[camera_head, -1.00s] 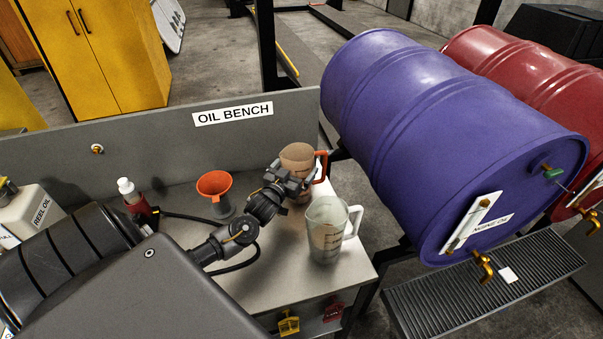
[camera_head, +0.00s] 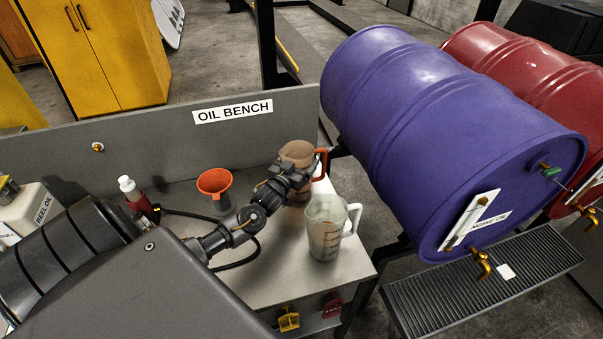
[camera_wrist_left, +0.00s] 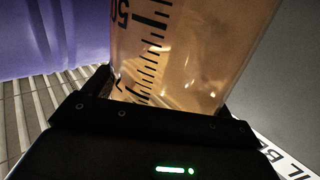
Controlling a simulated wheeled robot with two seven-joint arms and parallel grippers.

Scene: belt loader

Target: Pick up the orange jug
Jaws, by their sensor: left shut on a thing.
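The orange jug (camera_head: 297,153) has a brownish-orange body and an orange-red handle (camera_head: 321,165) on its right. It is at the back right of the oil bench, upright as far as I can see. My left gripper (camera_head: 302,176) is shut on the orange jug, and the gripper and wrist hide its lower front. In the left wrist view the jug's see-through wall (camera_wrist_left: 175,50) with black scale marks fills the middle, right at the gripper. I cannot tell whether its base touches the bench. My right gripper is not in view.
A clear jug (camera_head: 325,230) stands just in front on the bench top (camera_head: 275,275). An orange funnel (camera_head: 214,183) and a red bottle (camera_head: 135,197) stand to the left. A purple drum (camera_head: 440,130) lies close on the right. The grey back panel (camera_head: 150,150) runs behind.

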